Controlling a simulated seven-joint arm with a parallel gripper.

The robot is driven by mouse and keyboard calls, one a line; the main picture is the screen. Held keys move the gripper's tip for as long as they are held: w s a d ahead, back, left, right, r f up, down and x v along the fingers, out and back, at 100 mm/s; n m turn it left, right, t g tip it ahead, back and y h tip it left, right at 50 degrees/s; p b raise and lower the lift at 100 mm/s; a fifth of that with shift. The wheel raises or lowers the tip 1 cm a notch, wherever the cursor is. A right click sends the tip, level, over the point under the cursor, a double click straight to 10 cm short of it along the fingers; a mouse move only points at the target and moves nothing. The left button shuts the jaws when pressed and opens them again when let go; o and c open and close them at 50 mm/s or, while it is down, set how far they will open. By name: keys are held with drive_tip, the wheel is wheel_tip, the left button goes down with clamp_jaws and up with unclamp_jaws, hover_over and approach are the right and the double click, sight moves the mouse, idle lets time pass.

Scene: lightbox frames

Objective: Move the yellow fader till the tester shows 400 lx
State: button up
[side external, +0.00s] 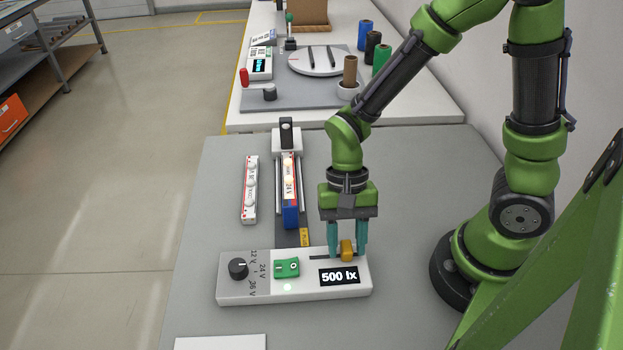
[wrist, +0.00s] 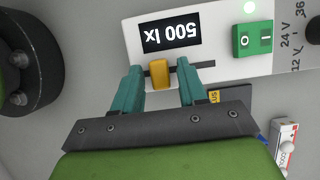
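The white tester box (side external: 232,291) lies on the grey table. Its display (side external: 339,277) reads 500 lx, and it reads 500 lx upside down in the wrist view (wrist: 172,32). The yellow fader (side external: 346,250) sits toward the right part of its dark slot. My gripper (side external: 347,250) is down at the fader with teal fingers on either side of it. In the wrist view the yellow fader (wrist: 159,74) stands between the fingertips of my gripper (wrist: 160,80). A gap shows at the right finger; the left finger is close to the fader. The gripper looks open.
The box also has a black knob (side external: 238,268) marked 12, 24 and 36 V, a green switch (side external: 287,268) and a lit green lamp (side external: 287,287). Behind it stands a rail with a lit 24 V module (side external: 289,175). A white strip module (side external: 250,190) lies to the left.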

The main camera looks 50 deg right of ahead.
clamp_jaws()
drive_tip(key=shift+w+a, duration=0.4)
drive_tip(key=shift+o, duration=0.8)
unclamp_jaws()
drive_tip(key=shift+f, duration=0.1)
drive_tip(key=shift+d, duration=0.1)
drive_tip(key=v, duration=1.7)
